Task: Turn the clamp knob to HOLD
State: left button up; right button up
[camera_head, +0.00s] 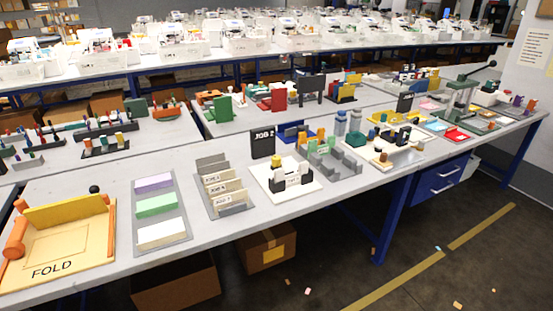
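No clamp knob and no HOLD mark can be made out at this distance. A small white station (291,195) with dark upright parts and a yellow piece (276,166) stands mid-bench; I cannot tell whether it is the plotter. A white-based station (381,158) with dark parts stands farther right on the same bench; its details are too small to read. Neither of my grippers is in view.
Open floor (330,265) lies before the bench, with cardboard boxes (266,250) beneath.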

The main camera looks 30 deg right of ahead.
aim_at(275, 159)
jog(key=z, duration=0.55)
jog(key=k, duration=1.3)
jog(key=z, duration=1.1)
jog(key=i, duration=1.05)
jog(key=z, duration=0.3)
jog(key=i, duration=1.2)
jog(key=u, duration=1.15)
jog(key=i, duration=0.7)
jog(key=u, duration=0.85)
